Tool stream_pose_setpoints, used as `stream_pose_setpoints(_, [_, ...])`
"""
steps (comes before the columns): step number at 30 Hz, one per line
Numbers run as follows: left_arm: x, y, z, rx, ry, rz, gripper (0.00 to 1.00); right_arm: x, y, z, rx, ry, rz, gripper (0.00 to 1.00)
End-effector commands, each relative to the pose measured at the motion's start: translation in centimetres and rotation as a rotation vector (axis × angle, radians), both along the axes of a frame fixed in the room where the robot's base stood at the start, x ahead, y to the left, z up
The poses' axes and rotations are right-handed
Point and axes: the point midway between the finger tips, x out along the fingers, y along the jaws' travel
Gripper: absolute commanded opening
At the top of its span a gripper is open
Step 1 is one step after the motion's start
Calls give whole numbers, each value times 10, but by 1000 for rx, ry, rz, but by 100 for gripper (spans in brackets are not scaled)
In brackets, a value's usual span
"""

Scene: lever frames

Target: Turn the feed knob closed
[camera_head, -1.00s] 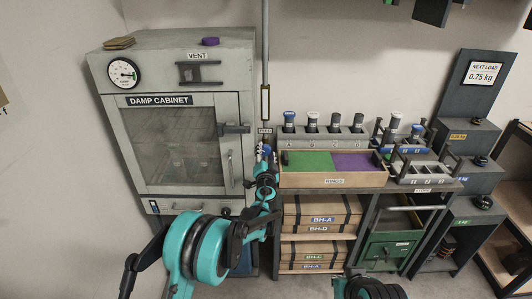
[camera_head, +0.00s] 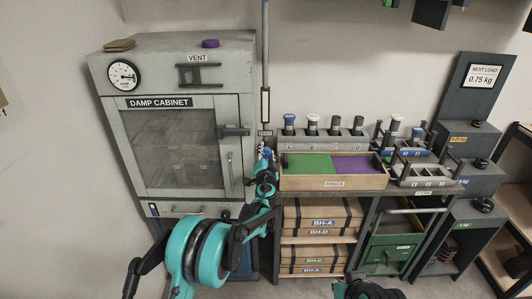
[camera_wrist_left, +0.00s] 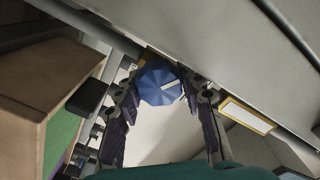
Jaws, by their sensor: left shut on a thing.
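The feed knob (camera_wrist_left: 162,86) is a blue faceted knob with a white line on its face, in the middle of the left wrist view. The line slants slightly up to the right. My left gripper (camera_wrist_left: 163,100) is shut on the knob, with a dark finger on each side. In the head view, my left gripper (camera_head: 265,164) is at the foot of the vertical pipe (camera_head: 265,60), just right of the damp cabinet (camera_head: 246,110). There the knob is mostly hidden by the gripper.
The cabinet door handle (camera_head: 229,168) is close to the left of my gripper. A wooden tray (camera_head: 330,183) with green and purple sections is close to the right. Behind it stands a rack (camera_head: 322,139) of capped containers. Boxes (camera_head: 320,222) fill the shelves below.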

Motion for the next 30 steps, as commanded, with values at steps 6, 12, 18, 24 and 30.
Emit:
stream_pose_setpoints(6, [0,0,0,112,0,0,9,0,0,2,0,0,0,0])
stream_pose_setpoints(12, [0,-1,-1,282,0,0,9,0,0,5,0,0,0,0])
stream_pose_setpoints(18, [0,-1,-2,473,0,0,9,0,0,7,0,0,0,0])
stream_pose_setpoints(24, [0,-1,-2,658,0,0,9,0,0,8,0,0,0,0])
stream_pose_setpoints(30, [0,-1,-3,816,0,0,9,0,0,10,0,0,0,0])
